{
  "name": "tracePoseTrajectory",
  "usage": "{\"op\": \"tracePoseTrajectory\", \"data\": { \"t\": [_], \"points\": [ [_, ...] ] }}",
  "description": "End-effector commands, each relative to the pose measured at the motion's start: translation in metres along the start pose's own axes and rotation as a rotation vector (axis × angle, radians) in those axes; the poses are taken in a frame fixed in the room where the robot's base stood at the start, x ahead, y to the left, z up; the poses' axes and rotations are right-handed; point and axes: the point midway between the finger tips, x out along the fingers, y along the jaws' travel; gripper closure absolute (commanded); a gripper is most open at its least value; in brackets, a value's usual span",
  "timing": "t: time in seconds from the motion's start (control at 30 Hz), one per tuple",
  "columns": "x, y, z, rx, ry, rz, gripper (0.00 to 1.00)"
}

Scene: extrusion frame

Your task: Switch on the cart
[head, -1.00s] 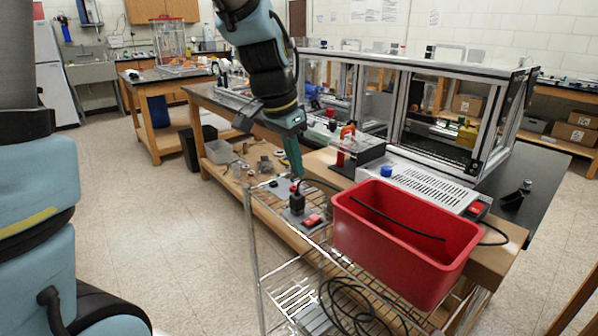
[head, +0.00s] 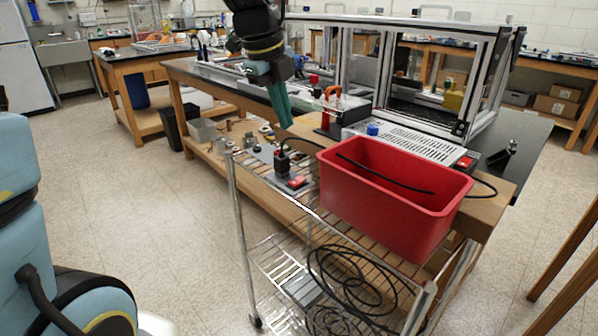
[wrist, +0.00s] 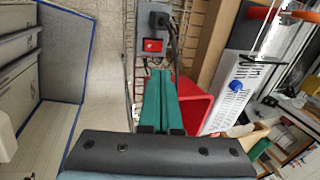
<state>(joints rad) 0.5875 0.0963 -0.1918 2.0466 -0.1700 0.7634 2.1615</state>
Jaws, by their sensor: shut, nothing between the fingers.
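The wire cart (head: 244,215) stands in the middle of the head view. On its top shelf sits a grey power box with a red switch (head: 297,181) and a black plug (head: 282,161) standing in it. The red switch also shows in the wrist view (wrist: 152,45), just beyond my fingertips, with the plug (wrist: 158,20) past it. My gripper (head: 285,124) points down above the box in the head view, apart from it. Its green fingers (wrist: 162,74) are shut together and empty. Whether the switch is on or off cannot be told.
A red bin (head: 397,200) stands on the cart right of the power box, with a black cable running over it. Coiled black cable (head: 350,280) lies on the lower shelf. A workbench with a framed enclosure (head: 430,75) stands behind. The floor at left is clear.

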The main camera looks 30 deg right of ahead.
Motion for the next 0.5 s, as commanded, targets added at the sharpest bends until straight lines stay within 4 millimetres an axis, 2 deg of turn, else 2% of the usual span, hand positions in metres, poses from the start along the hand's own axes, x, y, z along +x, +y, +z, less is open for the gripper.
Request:
{"op": "tracePoseTrajectory", "data": {
  "t": [0.5],
  "points": [
    [0.004,-0.0004,-0.0003,0.032,0.001,0.001,1.0]
  ]
}}
